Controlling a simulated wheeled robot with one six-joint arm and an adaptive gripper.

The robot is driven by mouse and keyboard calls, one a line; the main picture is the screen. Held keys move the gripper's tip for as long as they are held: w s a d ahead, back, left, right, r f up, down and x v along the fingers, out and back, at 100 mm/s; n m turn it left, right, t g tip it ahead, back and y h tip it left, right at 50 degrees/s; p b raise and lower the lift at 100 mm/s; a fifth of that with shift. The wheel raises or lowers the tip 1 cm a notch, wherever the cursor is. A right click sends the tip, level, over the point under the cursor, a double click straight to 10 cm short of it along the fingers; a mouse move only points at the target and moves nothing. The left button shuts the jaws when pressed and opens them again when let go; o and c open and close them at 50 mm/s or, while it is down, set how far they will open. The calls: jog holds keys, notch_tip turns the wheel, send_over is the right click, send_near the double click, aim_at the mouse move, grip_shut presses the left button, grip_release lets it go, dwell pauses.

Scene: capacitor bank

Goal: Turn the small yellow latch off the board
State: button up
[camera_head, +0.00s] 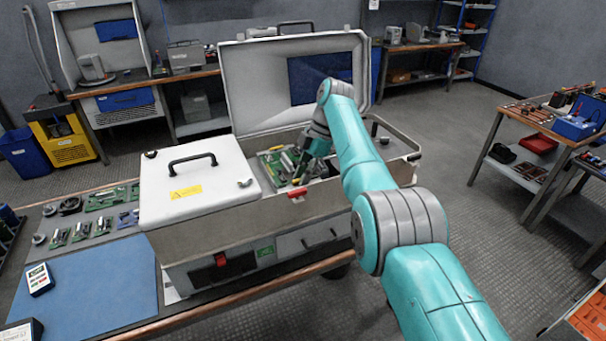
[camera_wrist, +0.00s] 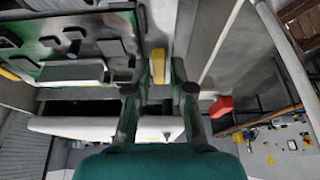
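The green circuit board (camera_head: 270,165) lies inside the open case, with grey and silver parts on it. It also shows at the upper left in the wrist view (camera_wrist: 60,72). The small yellow latch (camera_wrist: 158,66) stands beside the board's right edge in the wrist view. My gripper (camera_wrist: 158,82) points at it with its two dark fingers apart, one on each side of the latch. I see narrow gaps and cannot tell whether either finger touches it. In the head view my gripper (camera_head: 302,172) reaches down into the case by the board's right side and hides the latch area.
The case's raised lid (camera_head: 265,85) stands behind my arm. A white cover with a black handle (camera_head: 192,160) is left of the board. A red catch (camera_head: 297,194) sits on the front rim. The blue mat (camera_head: 95,285) is mostly clear.

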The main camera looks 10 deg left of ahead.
jog(key=shift+o, duration=0.4)
notch_tip(320, 180, up, 10)
dwell(0.4)
